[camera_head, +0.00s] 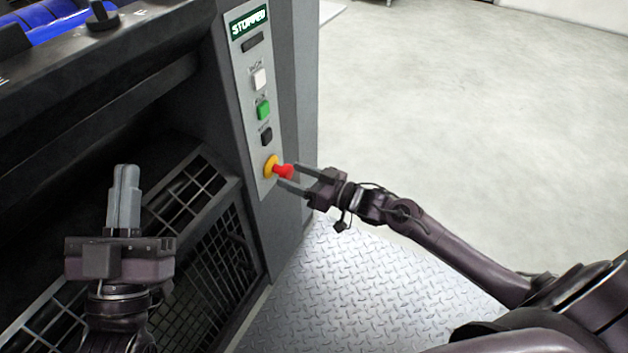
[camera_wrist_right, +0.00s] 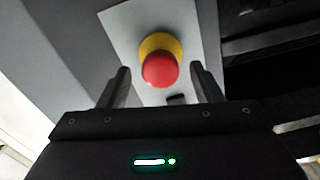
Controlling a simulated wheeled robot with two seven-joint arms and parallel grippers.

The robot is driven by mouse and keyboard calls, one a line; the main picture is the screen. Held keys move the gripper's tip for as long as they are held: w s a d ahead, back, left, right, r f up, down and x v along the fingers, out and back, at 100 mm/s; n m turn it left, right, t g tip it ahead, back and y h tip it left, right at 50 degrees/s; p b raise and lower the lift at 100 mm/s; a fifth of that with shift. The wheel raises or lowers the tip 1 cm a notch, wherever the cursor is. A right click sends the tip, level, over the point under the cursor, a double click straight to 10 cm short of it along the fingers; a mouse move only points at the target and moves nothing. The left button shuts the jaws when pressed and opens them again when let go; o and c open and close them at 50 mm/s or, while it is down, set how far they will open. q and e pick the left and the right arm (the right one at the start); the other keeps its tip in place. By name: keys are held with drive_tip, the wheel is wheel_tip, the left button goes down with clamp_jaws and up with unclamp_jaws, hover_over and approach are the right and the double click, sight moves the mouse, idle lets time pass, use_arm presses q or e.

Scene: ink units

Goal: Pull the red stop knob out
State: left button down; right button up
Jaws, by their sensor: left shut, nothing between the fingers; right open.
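The red stop knob (camera_head: 284,171) sits on a yellow collar (camera_head: 270,166) low on the grey control panel (camera_head: 252,98) of the machine. In the right wrist view the red knob (camera_wrist_right: 159,70) shows in front of its yellow collar (camera_wrist_right: 160,46). My right gripper (camera_head: 288,176) is open, with one finger on either side of the knob in the head view. In the wrist view the knob lies between the two fingertips (camera_wrist_right: 158,70), with a gap on both sides. My left gripper (camera_head: 126,170) is shut and empty, in front of the machine at the left.
A black grille (camera_head: 205,225) covers the machine's lower front. The floor (camera_head: 450,120) at right is clear.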

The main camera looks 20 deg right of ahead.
use_arm(q)
wheel_tip(320, 180, down, 12)
drive_tip(key=w+d+g+y+p, duration=0.1)
drive_tip(key=g+y, duration=0.1)
drive_tip(key=g, duration=0.4)
drive_tip(key=shift+w+d+r, duration=0.15)
drive_tip(key=shift+w+d, duration=0.1)
drive_tip(key=shift+w, duration=0.15)
use_arm(e)
drive_tip(key=shift+v, duration=2.75)
